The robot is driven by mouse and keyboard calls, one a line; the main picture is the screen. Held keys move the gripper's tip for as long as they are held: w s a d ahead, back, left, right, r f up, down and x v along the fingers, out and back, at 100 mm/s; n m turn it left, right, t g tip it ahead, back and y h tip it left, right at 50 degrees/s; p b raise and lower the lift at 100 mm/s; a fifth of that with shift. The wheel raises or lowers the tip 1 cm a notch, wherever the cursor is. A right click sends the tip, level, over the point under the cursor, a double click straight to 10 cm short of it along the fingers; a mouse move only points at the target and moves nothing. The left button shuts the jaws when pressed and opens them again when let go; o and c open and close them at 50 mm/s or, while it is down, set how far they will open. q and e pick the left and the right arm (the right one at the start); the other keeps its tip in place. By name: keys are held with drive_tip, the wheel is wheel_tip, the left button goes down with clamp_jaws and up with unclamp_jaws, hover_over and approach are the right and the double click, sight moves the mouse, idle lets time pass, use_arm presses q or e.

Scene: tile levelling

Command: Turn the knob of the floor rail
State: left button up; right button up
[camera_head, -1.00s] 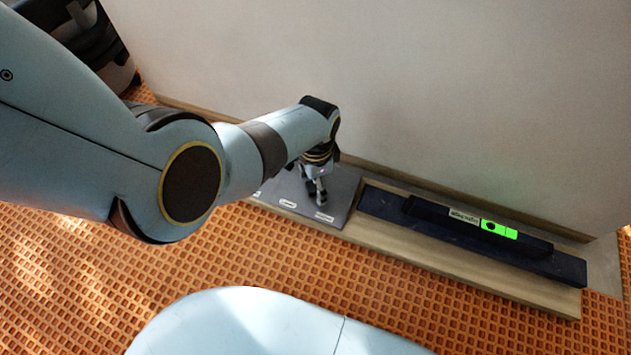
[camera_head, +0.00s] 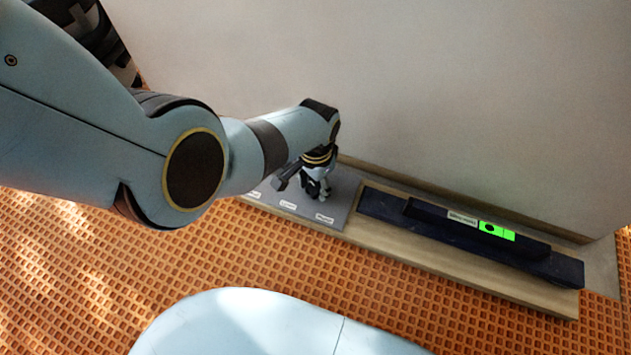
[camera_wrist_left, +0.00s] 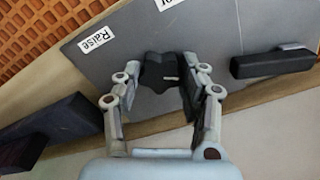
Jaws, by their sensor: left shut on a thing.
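My left gripper (camera_head: 318,192) reaches down to the grey panel (camera_head: 345,190) at the left part of the floor rail (camera_head: 440,262). In the left wrist view its two fingers (camera_wrist_left: 163,92) are shut on a dark knob (camera_wrist_left: 158,72) with a small white mark. The head view hides the knob behind the gripper. A "Raise" label (camera_wrist_left: 97,38) is beside the knob on the panel. A spirit level (camera_head: 430,209) lies on the dark slab (camera_head: 380,205) at the rail's right, its dark bubble in the left part of the green vial (camera_head: 497,231). My right gripper is not in view.
A pale wall (camera_head: 420,110) rises right behind the rail. Orange grid flooring (camera_head: 400,300) in front is open. A dark block (camera_wrist_left: 272,62) stands on the panel to the right of the fingers in the wrist view.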

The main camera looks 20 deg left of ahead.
sight(315, 187)
use_arm(q)
drive_tip(key=shift+n, duration=0.5)
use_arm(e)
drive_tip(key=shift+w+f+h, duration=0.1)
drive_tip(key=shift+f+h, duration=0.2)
use_arm(q)
drive_tip(key=o, duration=1.2)
drive_tip(key=shift+r, duration=3.7)
